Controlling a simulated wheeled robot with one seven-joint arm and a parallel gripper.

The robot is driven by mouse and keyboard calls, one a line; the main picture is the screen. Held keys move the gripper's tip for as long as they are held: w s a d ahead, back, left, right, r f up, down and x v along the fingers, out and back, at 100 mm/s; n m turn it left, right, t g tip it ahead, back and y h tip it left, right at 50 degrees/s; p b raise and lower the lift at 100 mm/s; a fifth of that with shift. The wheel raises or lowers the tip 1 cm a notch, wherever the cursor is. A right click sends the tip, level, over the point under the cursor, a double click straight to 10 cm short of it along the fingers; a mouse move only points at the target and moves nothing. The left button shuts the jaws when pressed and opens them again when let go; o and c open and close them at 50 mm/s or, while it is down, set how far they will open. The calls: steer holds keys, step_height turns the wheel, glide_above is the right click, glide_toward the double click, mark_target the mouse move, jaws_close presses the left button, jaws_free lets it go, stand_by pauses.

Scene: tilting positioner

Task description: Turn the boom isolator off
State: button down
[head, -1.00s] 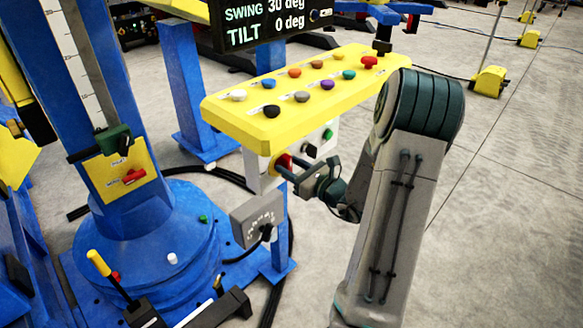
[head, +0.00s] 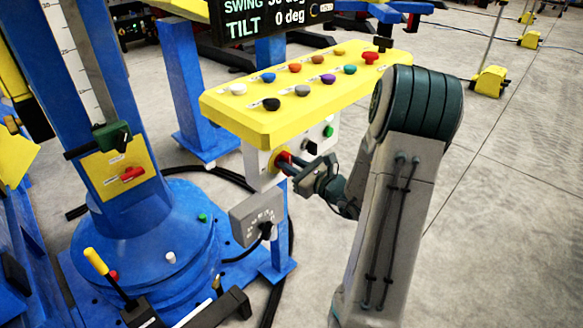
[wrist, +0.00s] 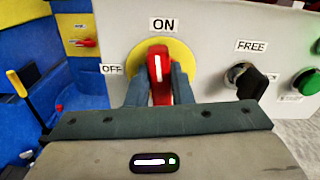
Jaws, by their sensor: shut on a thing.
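A red isolator handle (wrist: 158,66) sits on a round yellow plate (wrist: 186,60) on the pale panel face. Its white mark points up at the ON label (wrist: 163,27); the OFF label (wrist: 111,69) is to the left. My gripper (wrist: 157,82) is shut on the handle, with one finger on each side. In the head view my gripper (head: 288,167) reaches the panel under the yellow console, and only a bit of the red handle (head: 281,158) shows. No boom label is readable on it.
A black selector knob (wrist: 250,80) labelled FREE and a green button (wrist: 307,82) are to the right. The yellow console (head: 262,122) with several coloured buttons overhangs the panel. A grey box (head: 257,218) is below. Another red handle (head: 132,174) is on the blue column.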

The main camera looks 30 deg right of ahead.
steer(key=n+b, duration=0.4)
steer(key=b, duration=0.3)
steer(key=f+n+b, duration=0.1)
steer(key=n+b, duration=0.4)
steer(key=b, duration=0.2)
steer(key=a+n+b, duration=0.1)
steer(key=n+b, duration=0.3)
steer(key=b, duration=0.3)
steer(key=shift+s+f, duration=0.2)
steer(key=shift+f, duration=0.1)
steer(key=shift+r+n+b, duration=0.1)
steer(key=shift+n+b, duration=1.15)
steer(key=shift+n, duration=0.35)
steer(key=c, duration=1.3)
jaws_free()
steer(key=p+v, duration=0.3)
steer(key=v, duration=1.1)
steer(key=shift+r, duration=0.1)
steer(key=shift+w+a, duration=0.1)
